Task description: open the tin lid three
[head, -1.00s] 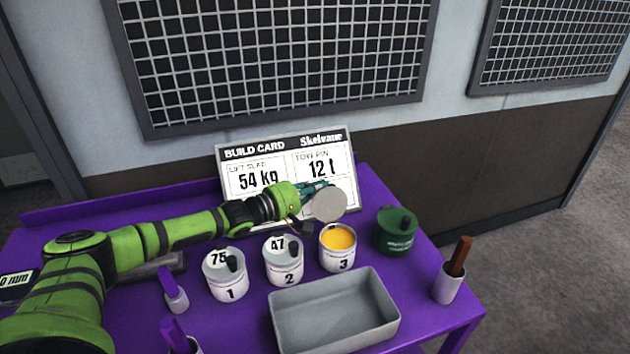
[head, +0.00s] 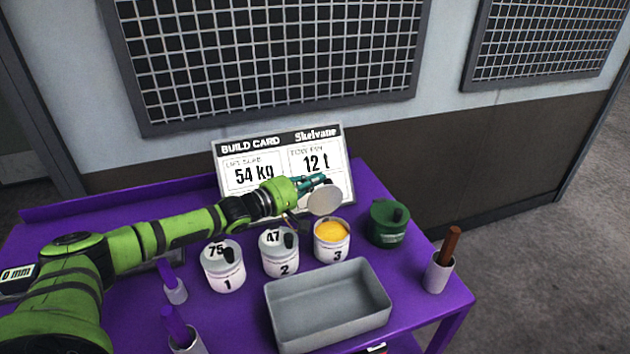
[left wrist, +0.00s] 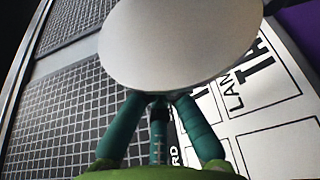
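Tin three (head: 332,250) is a white tin marked 3. It stands open on the purple table, with yellow-orange contents showing. My left gripper (head: 318,184) is shut on the tin's round pale lid (head: 325,201), up and behind the open tin, clear of its rim. The lid is tilted, with its flat face towards the head camera. In the left wrist view the lid (left wrist: 180,40) fills the top, beyond the teal fingers (left wrist: 160,112). The fingers and the lid hide the exact grip point. My right gripper is out of view.
Tins one (head: 223,272) and two (head: 280,258) stand left of tin three with lids on. A green tin (head: 388,226) is to its right. A grey tray (head: 330,322) lies in front. A build card (head: 232,158) leans behind. A holder (head: 437,277) stands far right.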

